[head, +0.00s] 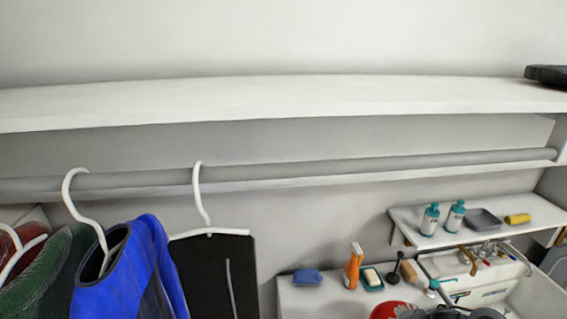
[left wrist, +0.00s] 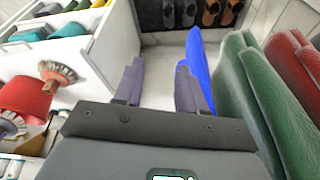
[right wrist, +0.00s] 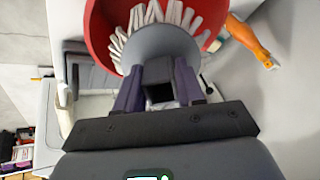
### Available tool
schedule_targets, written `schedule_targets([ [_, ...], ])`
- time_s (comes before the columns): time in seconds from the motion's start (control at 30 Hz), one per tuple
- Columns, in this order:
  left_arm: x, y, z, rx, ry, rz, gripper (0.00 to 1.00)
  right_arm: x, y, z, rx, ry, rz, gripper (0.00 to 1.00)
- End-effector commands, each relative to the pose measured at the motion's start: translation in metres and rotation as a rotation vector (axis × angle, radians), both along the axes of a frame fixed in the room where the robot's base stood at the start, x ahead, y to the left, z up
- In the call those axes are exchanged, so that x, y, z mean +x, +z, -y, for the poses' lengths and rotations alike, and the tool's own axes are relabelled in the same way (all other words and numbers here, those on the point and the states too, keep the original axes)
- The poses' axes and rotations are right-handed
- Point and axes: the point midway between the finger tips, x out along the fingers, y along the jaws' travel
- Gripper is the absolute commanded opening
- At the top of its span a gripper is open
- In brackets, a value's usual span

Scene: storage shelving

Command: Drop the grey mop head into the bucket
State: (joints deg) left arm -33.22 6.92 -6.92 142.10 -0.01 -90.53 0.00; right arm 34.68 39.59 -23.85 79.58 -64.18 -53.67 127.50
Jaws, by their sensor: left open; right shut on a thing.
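The mop head (right wrist: 160,42) is a grey disc with pale strands fanned out on its far side. My right gripper (right wrist: 160,70) is shut on it. In the right wrist view the strands overlap the opening of the red bucket (right wrist: 97,22). I cannot tell how deep they are or whether they touch it. A red rounded thing, apparently the bucket, shows at the bottom edge of the head view (head: 384,311). My left gripper (left wrist: 155,90) is open and empty, beside the hanging clothes.
Clothes hang on the rail at left, including a blue garment (head: 125,270). An orange spray bottle (head: 353,268), a blue sponge (head: 307,276) and a plunger (head: 394,270) stand on the counter. A small shelf (head: 445,236) holds bottles.

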Motion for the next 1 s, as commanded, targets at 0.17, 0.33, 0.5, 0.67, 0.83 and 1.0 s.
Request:
schedule_targets([
  [0.17, 0.0, -0.026, 0.0, -0.001, 0.001, 0.0, 0.4, 0.0, -0.018, 0.0, 0.0, 0.001, 0.002, 0.0],
  [0.33, 0.0, -0.038, 0.0, -0.001, 0.002, -0.001, 0.4, 0.0, -0.025, 0.0, 0.0, 0.001, 0.002, 0.0],
  [0.5, 0.0, -0.042, 0.0, -0.001, 0.002, -0.001, 0.4, 0.001, -0.028, 0.0, 0.0, 0.001, 0.002, 0.0],
  [0.67, 0.0, -0.042, 0.0, -0.001, 0.002, -0.001, 0.4, 0.0, -0.027, 0.0, 0.0, 0.001, 0.002, 0.0],
  [0.83, 0.0, -0.042, 0.0, -0.002, 0.002, 0.0, 0.4, 0.0, -0.027, 0.0, 0.0, 0.0, 0.001, 0.0],
  [1.0, 0.0, -0.042, 0.0, -0.002, 0.002, 0.0, 0.4, 0.0, -0.028, 0.0, 0.001, 0.0, 0.001, 0.62],
])
